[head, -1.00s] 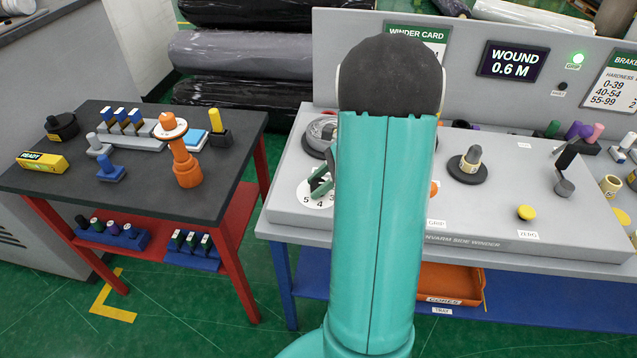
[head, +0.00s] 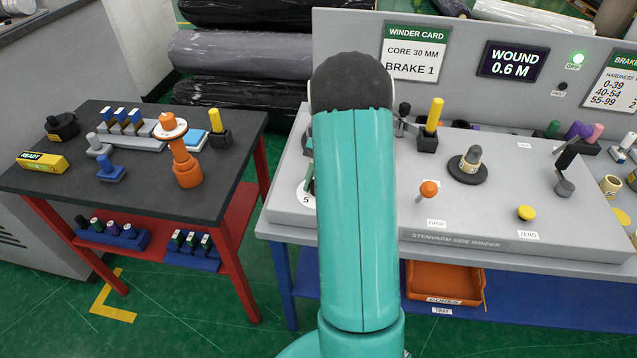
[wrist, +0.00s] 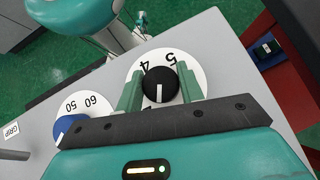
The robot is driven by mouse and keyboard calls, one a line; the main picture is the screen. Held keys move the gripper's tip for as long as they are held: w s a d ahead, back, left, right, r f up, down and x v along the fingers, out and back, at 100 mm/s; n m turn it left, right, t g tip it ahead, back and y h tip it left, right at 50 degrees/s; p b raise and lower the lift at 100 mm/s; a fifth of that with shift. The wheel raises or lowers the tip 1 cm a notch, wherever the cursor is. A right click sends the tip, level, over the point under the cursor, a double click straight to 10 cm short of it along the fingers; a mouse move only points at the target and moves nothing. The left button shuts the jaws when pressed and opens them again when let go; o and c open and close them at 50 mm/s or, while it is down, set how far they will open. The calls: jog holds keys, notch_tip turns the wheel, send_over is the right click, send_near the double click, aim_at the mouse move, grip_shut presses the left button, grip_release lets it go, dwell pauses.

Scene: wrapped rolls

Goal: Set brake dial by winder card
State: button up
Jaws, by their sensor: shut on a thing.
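The winder card (head: 413,60) on the back panel reads "CORE 30 MM, BRAKE 1". The brake dial is a round black knob (wrist: 160,84) with a white pointer line on a white numbered plate (wrist: 140,68). In the wrist view 4 and 5 show at the plate's far side, and the pointer line points toward my gripper's body, which hides the figures there. My gripper (wrist: 158,88) has its green fingers shut on either side of the knob. In the head view my arm hides the knob; only the plate's edge (head: 305,196) with a 5 shows.
A blue knob (wrist: 68,126) on a 50-60 scale sits beside the dial. A side table (head: 60,180) holds tools at the left.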

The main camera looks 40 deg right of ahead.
jog(key=n+g+h, duration=0.2)
jog(key=n+g, duration=0.1)
jog(key=n, duration=0.2)
jog(key=shift+n+h, duration=0.3)
dwell(0.4)
jog(key=o, duration=1)
jog(key=shift+r, duration=0.1)
